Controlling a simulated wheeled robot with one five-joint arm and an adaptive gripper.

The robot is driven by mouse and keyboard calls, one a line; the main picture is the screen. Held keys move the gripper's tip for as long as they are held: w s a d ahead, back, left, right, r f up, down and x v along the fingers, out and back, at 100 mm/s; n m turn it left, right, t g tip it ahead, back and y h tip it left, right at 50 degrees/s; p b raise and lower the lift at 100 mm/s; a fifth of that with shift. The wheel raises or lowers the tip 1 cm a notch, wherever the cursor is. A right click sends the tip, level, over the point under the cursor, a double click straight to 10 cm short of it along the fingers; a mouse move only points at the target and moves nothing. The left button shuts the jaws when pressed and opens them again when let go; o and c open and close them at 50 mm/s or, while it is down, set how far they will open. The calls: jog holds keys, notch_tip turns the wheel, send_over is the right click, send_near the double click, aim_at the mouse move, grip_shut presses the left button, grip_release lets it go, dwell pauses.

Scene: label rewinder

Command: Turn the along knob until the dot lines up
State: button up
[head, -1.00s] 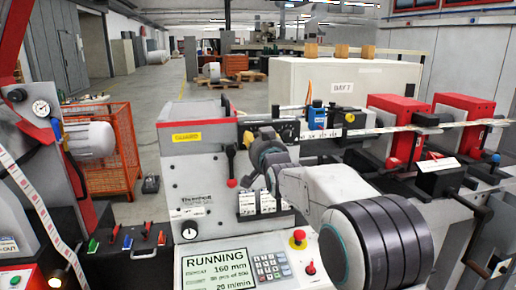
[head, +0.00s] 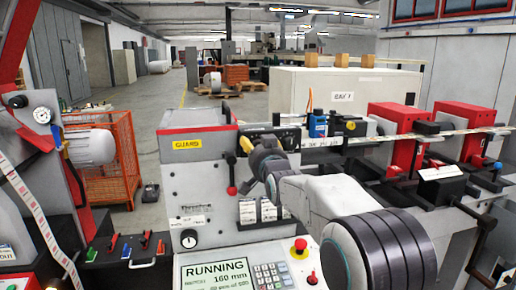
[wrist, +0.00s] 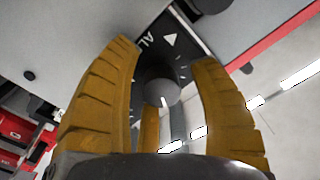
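The along knob (wrist: 162,86) is a dark grey round knob in the wrist view. It stands on a black plate (wrist: 190,42) with part of the lettering "AL", a white triangle and white tick marks. In the head view my gripper (head: 246,144) is at the upper right of the grey machine panel, and the knob cannot be made out there.
A black lever with a red ball (head: 232,190) hangs just left of my gripper. A blue sensor box (head: 318,124) sits on the rail to its right. Below are a RUNNING display (head: 216,272) and a red emergency button (head: 301,245).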

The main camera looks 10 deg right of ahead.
jog(key=shift+s+r, duration=0.1)
jog(key=shift+s, duration=0.05)
jog(key=s, duration=1.1)
jog(key=shift+s, duration=0.35)
